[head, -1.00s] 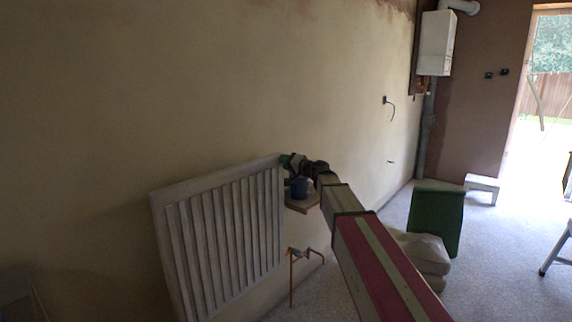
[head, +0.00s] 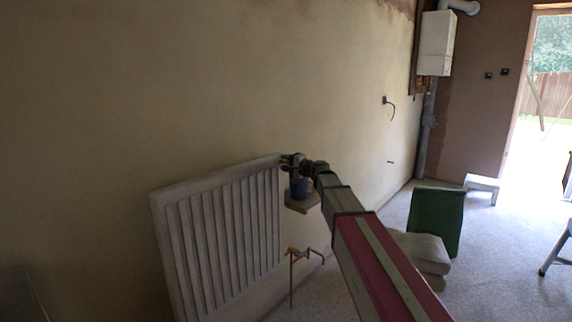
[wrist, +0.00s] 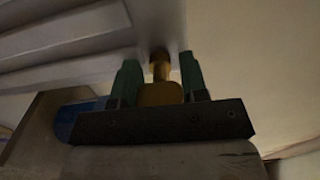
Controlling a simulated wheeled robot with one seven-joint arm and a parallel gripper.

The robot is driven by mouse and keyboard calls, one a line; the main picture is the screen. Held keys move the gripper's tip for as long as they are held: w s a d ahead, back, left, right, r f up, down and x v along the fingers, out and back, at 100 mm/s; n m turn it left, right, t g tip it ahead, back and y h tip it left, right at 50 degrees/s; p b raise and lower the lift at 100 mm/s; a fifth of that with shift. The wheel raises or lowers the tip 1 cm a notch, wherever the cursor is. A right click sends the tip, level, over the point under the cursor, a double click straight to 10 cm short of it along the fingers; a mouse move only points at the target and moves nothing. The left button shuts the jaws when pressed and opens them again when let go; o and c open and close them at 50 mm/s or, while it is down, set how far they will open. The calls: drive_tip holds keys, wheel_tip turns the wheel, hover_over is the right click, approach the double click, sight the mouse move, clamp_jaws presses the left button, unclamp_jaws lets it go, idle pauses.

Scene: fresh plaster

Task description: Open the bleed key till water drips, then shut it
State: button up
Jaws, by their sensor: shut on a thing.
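The white radiator (head: 222,235) leans against the wall, its top right corner at my gripper (head: 284,159). In the wrist view my gripper (wrist: 158,78) has its two green fingers on either side of the brass bleed key (wrist: 160,92), shut on it. The key's narrow stem runs up to the radiator's edge (wrist: 70,38). A blue cup (head: 300,187) stands on a small board (head: 303,203) just below my gripper. Part of the cup's blue side shows in the wrist view (wrist: 84,106). The cup's inside is hidden, and I see no water.
Copper pipes with a valve (head: 297,254) rise from the floor beside the radiator. A green board (head: 434,220) and pale sacks (head: 425,250) stand right of my arm. A white step (head: 482,186) is farther back. The floor between is clear.

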idle(0.4)
drive_tip(key=o, duration=0.9)
drive_tip(key=shift+d, duration=0.1)
drive_tip(key=v, duration=1)
drive_tip(key=shift+s+d, duration=0.25)
drive_tip(key=shift+f, duration=0.1)
